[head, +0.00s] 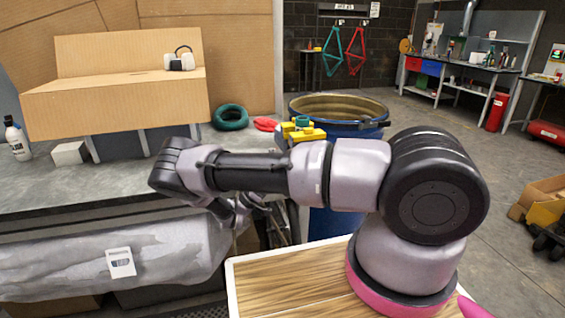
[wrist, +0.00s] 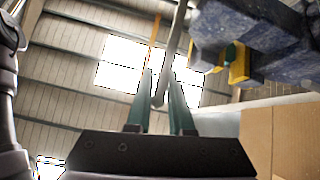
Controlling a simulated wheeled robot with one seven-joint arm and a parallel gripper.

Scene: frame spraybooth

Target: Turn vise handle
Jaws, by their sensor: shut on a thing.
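The vise shows in the wrist view as a worn blue body (wrist: 250,42) with yellow jaw pieces (wrist: 239,66) and a small green part between them. In the head view its yellow jaw pieces (head: 308,134) show at the bench's right corner, and my arm hides most of the rest. The vise handle (wrist: 176,40) is a slim grey bar that comes down from the top of the wrist view. My gripper (wrist: 162,84) is shut on the handle near its lower end, with one teal finger on each side. In the head view my forearm partly hides the gripper.
The grey bench (head: 100,190) holds a cardboard box (head: 115,105), a white bottle (head: 17,140) and a green ring (head: 231,117). A blue barrel (head: 350,112) stands close behind my arm. A wrapped roll (head: 60,260) lies under the bench. Open floor is at right.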

